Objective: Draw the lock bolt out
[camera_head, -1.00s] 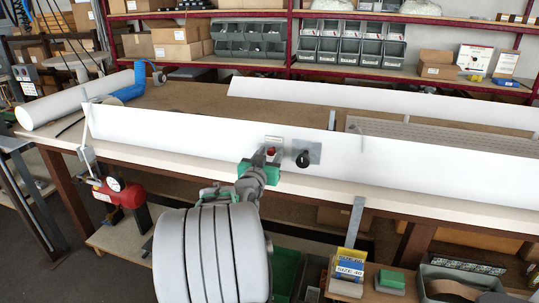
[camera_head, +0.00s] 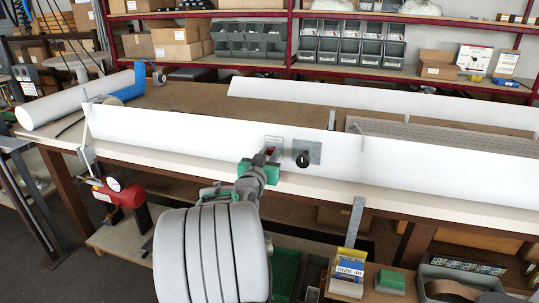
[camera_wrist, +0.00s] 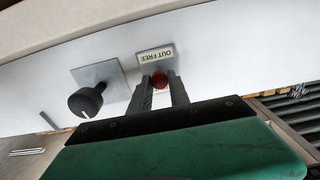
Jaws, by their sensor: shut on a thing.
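The lock bolt shows as a small round red knob (camera_wrist: 160,79) on the white shutter profile (camera_wrist: 215,52), in front of a small grey plate (camera_wrist: 155,53) reading "OUT FREE". My gripper (camera_wrist: 163,88) is shut on the red knob, with one dark finger on each side of it. The rest of the bolt is hidden. In the head view my gripper (camera_head: 264,158) is at the front face of the long white profile (camera_head: 200,137), left of a square grey plate (camera_head: 313,149) with a black knob (camera_head: 302,159).
The black knob also stands out beside my fingers in the wrist view (camera_wrist: 85,101). A red tool with a gauge (camera_head: 125,195) hangs at the bench's left end. A second white profile (camera_head: 400,103) lies behind. Shelves of boxes and bins stand at the back.

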